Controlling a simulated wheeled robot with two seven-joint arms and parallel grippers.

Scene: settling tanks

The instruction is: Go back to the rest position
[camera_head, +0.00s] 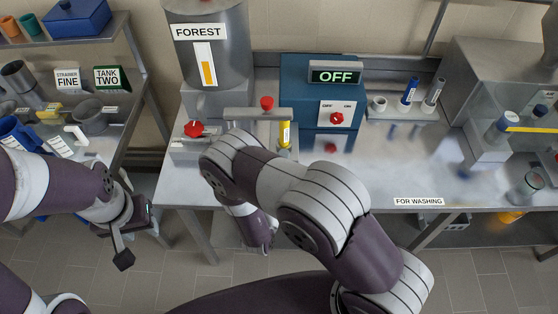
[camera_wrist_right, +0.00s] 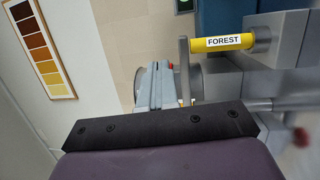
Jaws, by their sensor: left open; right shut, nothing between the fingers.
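My left gripper (camera_head: 128,232) hangs at the left in the head view, open and empty, over the floor beside the left shelf. My right arm reaches across the middle of the head view, and its gripper (camera_head: 265,244) points down in front of the bench's front edge. In the right wrist view the right gripper's fingers (camera_wrist_right: 155,86) are together with nothing between them. A yellow tube labelled FOREST (camera_wrist_right: 224,42) sits in a grey holder beyond the fingers. It also shows in the head view (camera_head: 285,135), under the metal tank labelled FOREST (camera_head: 208,60).
The steel bench (camera_head: 380,180) carries a blue unit reading OFF (camera_head: 310,85), red knobs, a rack with blue-capped tubes (camera_head: 409,92) and a glass beaker (camera_head: 524,186). The left shelf (camera_head: 110,150) holds mugs and labelled blocks. Floor in front is clear.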

